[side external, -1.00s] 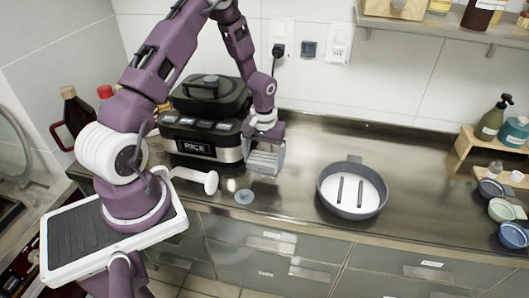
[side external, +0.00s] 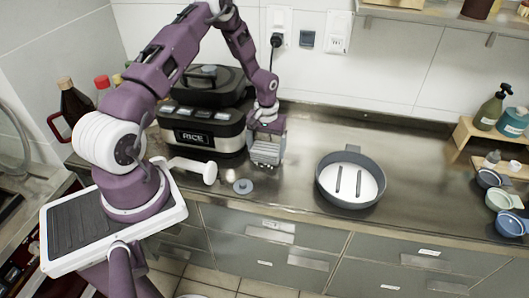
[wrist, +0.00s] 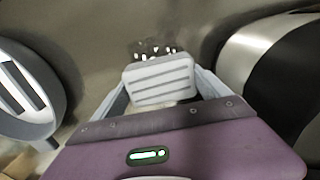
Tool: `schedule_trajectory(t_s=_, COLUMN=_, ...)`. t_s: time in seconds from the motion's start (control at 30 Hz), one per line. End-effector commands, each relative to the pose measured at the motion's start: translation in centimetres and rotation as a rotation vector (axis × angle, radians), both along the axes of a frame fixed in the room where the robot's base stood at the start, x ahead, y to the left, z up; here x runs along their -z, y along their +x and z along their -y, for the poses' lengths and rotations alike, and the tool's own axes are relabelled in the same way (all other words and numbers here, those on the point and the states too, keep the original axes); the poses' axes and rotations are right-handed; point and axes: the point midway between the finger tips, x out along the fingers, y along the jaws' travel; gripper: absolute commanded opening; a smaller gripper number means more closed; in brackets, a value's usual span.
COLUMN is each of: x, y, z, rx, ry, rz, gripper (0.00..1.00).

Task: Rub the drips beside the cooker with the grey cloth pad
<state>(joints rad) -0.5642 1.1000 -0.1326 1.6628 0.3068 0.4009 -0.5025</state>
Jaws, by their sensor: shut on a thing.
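The grey cloth pad (wrist: 160,82), a ribbed light grey block, is held between the fingers of my gripper (wrist: 163,95) in the wrist view. In the side view my gripper (side external: 266,153) points down over the counter, right of the rice cooker (side external: 198,128). The pad is low; I cannot tell whether it touches the counter. The drips (wrist: 155,48) show in the wrist view as a dark patch with white glints, just beyond the pad and partly hidden by it. I cannot make them out in the side view. The cooker also shows at the wrist view's right (wrist: 268,62).
A grey pan (side external: 351,190) with two dark sticks stands to the right. A small grey disc (side external: 243,186) and a white-handled item (side external: 208,172) lie near the front edge. Bowls (side external: 503,200) and a wooden stand (side external: 485,140) are at far right. Counter right of the pan is clear.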

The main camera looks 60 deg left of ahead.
Motion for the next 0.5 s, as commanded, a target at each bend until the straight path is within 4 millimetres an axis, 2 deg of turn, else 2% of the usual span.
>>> schedule_trajectory(t_s=0.33, x=0.0, y=2.2, z=-2.3, rx=-0.002, ry=0.0, rz=0.004, gripper=0.29)
schedule_trajectory(t_s=0.5, x=0.0, y=0.9, z=-0.9, rx=0.001, ry=0.0, rz=-0.001, gripper=0.29)
